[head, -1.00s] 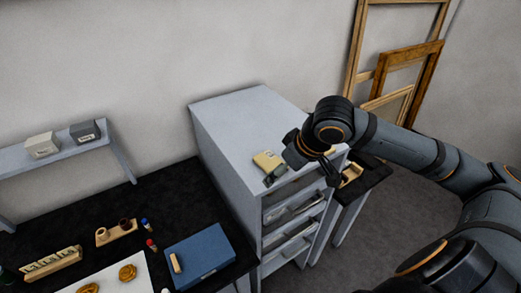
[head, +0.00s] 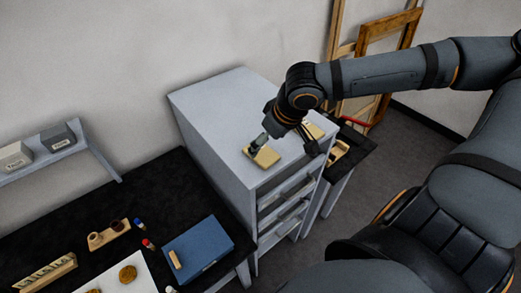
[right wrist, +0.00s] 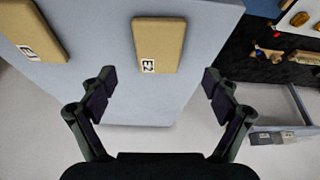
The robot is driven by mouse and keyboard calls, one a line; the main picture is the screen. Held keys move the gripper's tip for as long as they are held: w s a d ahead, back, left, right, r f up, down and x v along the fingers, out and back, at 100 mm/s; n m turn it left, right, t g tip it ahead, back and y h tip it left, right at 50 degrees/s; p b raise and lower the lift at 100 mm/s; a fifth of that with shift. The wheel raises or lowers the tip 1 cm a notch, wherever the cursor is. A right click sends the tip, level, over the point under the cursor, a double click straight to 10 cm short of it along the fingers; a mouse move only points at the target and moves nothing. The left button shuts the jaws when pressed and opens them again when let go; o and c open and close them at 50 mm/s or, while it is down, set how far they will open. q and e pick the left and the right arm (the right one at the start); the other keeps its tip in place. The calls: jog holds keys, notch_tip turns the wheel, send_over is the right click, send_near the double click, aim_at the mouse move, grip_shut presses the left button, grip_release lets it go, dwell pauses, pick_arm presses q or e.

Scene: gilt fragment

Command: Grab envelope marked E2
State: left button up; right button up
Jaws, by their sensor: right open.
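The tan envelope marked E2 (right wrist: 158,45) lies flat on the pale grey cabinet top. In the right wrist view it is ahead of and between my right gripper's (right wrist: 160,82) open fingers, which do not touch it. In the head view, envelope E2 (head: 266,157) is partly hidden by a finger of the right gripper (head: 285,147). A second tan envelope, its label seeming to read E1 (right wrist: 28,32), lies beside it; it also shows in the head view (head: 314,130), partly covered by my arm. The left gripper is out of view.
The grey cabinet (head: 215,110) has open shelves below its top. A black desk (head: 60,225) at left holds a blue box (head: 203,247) and small items. A dark side table (head: 350,158) stands right of the cabinet. Wooden frames (head: 395,35) lean at the wall.

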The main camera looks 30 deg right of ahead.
aim_at(262, 153)
jog(key=shift+a+f, duration=0.1)
jog(key=shift+f, duration=0.3)
jog(key=x, duration=0.4)
jog(key=shift+w+d+f, duration=0.1)
jog(key=shift+w+d, duration=0.05)
jog(key=shift+d, duration=0.05)
jog(key=shift+w+a+f, duration=0.15)
jog(key=shift+f, duration=0.05)
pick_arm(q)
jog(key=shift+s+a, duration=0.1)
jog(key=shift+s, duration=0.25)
pick_arm(e)
jog(key=shift+c, duration=0.2)
